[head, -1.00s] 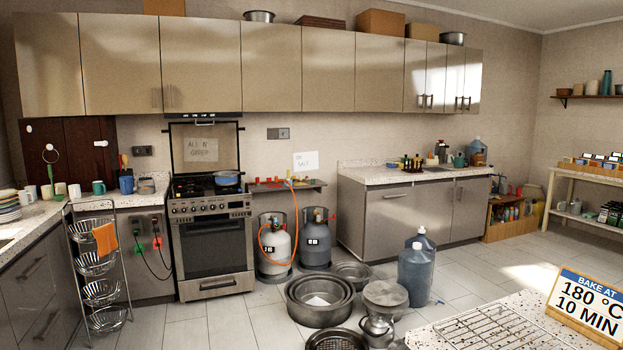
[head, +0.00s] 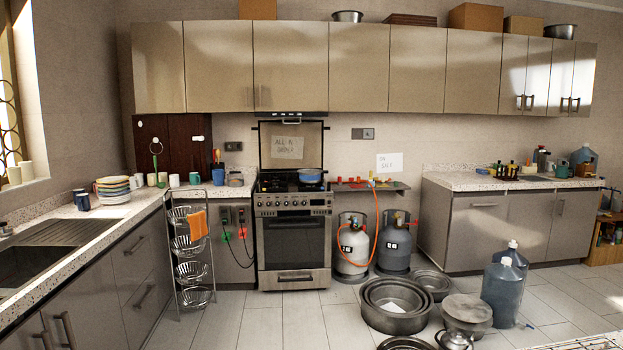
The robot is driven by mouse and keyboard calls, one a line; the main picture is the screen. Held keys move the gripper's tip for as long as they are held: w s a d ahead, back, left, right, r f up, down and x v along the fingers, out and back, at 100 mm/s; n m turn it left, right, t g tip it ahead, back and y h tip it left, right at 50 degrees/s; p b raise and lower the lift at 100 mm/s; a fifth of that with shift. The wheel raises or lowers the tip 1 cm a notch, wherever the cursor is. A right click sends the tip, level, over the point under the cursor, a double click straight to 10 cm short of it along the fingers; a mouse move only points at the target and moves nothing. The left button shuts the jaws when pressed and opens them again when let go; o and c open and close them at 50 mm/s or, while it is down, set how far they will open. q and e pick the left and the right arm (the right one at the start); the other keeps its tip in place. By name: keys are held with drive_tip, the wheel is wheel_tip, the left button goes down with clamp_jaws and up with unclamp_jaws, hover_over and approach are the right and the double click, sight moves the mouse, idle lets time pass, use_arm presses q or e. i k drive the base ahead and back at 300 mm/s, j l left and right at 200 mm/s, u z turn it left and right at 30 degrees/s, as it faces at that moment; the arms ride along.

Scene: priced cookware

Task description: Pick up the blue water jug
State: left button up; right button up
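Two large blue-grey water jugs stand upright on the floor at the lower right of the head view. The nearer jug (head: 503,293) partly hides the one behind it (head: 513,250). Another blue jug (head: 584,157) stands on the right-hand counter near the wall. I cannot tell which of them the task means. Neither of my grippers is in the head view.
Nested metal basins (head: 394,305) and a grey metal pot (head: 467,313) stand on the floor left of the jugs. Two gas cylinders (head: 353,245) are by the stove (head: 294,235). A wire basket rack (head: 191,258) stands at left. Tiled floor before the stove is clear.

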sight(218, 174)
drive_tip(key=i+j+u, duration=0.35)
drive_tip(key=i, duration=0.85)
drive_tip(key=i+j+u, duration=0.15)
drive_tip(key=i+u, duration=0.25)
drive_tip(key=i, duration=0.85)
drive_tip(key=i+j, duration=0.1)
drive_tip(key=i, duration=2.05)
drive_tip(key=l+z, duration=0.05)
drive_tip(key=l, duration=0.05)
